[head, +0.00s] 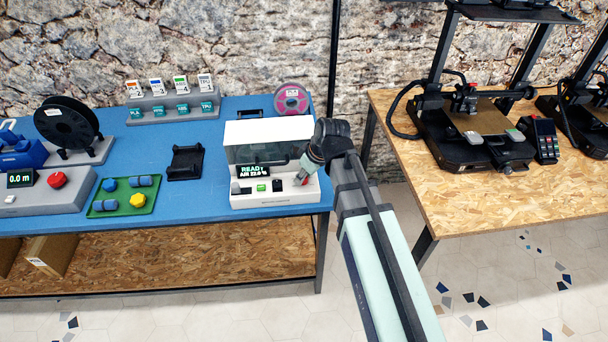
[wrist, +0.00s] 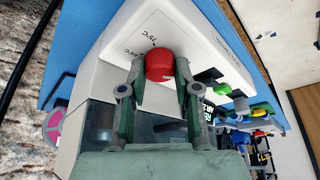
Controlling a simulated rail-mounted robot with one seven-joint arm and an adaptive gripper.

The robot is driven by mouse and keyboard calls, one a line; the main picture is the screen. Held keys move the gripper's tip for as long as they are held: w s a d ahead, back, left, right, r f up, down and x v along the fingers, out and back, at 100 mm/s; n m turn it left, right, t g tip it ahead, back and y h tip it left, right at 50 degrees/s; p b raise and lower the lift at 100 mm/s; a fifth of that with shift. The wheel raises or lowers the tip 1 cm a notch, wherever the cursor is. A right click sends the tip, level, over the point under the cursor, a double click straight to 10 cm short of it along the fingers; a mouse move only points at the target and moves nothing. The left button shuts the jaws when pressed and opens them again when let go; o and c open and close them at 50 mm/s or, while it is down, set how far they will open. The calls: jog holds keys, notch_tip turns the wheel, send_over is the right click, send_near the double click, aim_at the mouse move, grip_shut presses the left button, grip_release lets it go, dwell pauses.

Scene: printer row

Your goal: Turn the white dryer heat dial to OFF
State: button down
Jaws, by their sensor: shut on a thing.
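The white dryer (head: 240,135) stands at the right end of the blue table, with a dark see-through lid and a lit display reading READY. Its heat dial (wrist: 159,66) is a red knob on the white front panel, with temperature marks such as 75°C beside it. My gripper (wrist: 160,80) is at the panel with its two fingers on either side of the red dial, shut on it. In the head view my gripper (head: 303,177) covers most of the dial. I cannot read which mark the dial points to.
A green button (head: 261,188) and a dark switch sit left of the dial on the dryer. A pink spool (head: 291,99) stands behind the dryer. A black holder (head: 186,162) and a green tray (head: 124,196) lie to the left. A wooden table (head: 470,210) with printers stands right, across a gap.

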jog(key=c, duration=0.8)
grip_release()
jog(key=shift+f, duration=0.1)
jog(key=shift+c, duration=0.2)
jog(key=v, duration=1.2)
jog(key=shift+w, duration=0.1)
